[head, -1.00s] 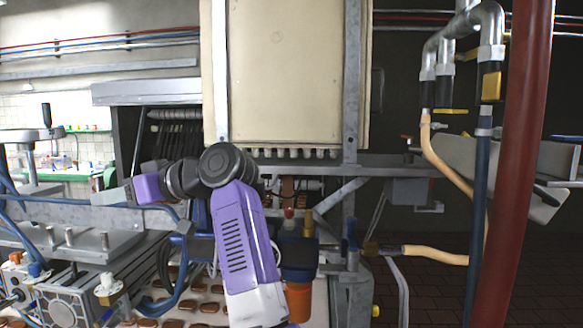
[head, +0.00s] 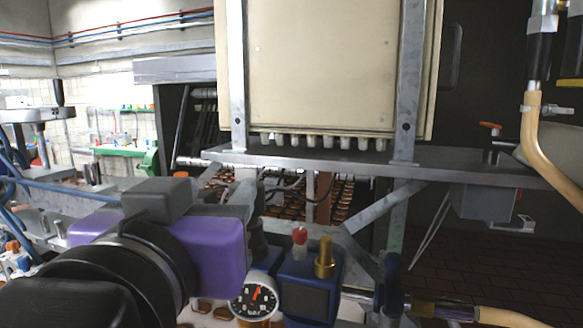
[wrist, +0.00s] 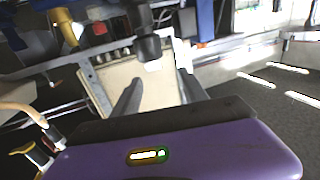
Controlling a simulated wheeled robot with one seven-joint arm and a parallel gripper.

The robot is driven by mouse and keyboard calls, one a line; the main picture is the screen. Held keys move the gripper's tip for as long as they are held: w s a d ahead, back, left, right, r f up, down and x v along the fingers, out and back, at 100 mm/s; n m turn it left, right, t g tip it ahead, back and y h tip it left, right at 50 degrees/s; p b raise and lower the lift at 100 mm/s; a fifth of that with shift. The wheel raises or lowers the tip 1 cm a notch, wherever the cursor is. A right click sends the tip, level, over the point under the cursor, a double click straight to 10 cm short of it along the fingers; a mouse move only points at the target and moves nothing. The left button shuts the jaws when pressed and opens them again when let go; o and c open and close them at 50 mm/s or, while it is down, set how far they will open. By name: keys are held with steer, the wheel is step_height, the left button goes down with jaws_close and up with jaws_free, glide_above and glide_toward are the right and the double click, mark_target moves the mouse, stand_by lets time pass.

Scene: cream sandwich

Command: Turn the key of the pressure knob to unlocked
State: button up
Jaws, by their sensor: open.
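The pressure knob appears to be the upright black knob (head: 258,238) on the blue regulator body, left of a red-capped part (head: 300,240) and a brass fitting (head: 324,258). My gripper (head: 250,198) hides part of it in the head view. In the upside-down wrist view, the black knob (wrist: 148,48) has a small pale piece (wrist: 153,65) at its free end, possibly the key. My gripper (wrist: 160,77) is open and empty. Its two dark fingers reach toward the pale end, one on each side. Contact cannot be told, nor which way the key is turned.
A round gauge (head: 254,300) sits on the regulator's front. A cream cabinet (head: 325,65) on metal posts hangs above a steel rail (head: 350,168) behind the regulator. A diagonal brace (head: 385,208) and a yellow hose (head: 510,318) lie to the right.

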mark_target(246, 172)
steer(key=shift+h, duration=0.4)
steer(key=w, duration=0.2)
steer(key=w+d+p, duration=0.1)
steer(key=w, duration=0.1)
steer(key=w+d+p, duration=0.1)
steer(key=w, duration=0.1)
steer(key=shift+r, duration=0.1)
steer(key=shift+w+d+p, duration=0.1)
steer(key=shift+w+p, duration=0.25)
steer(key=shift+w, duration=0.35)
jaws_close()
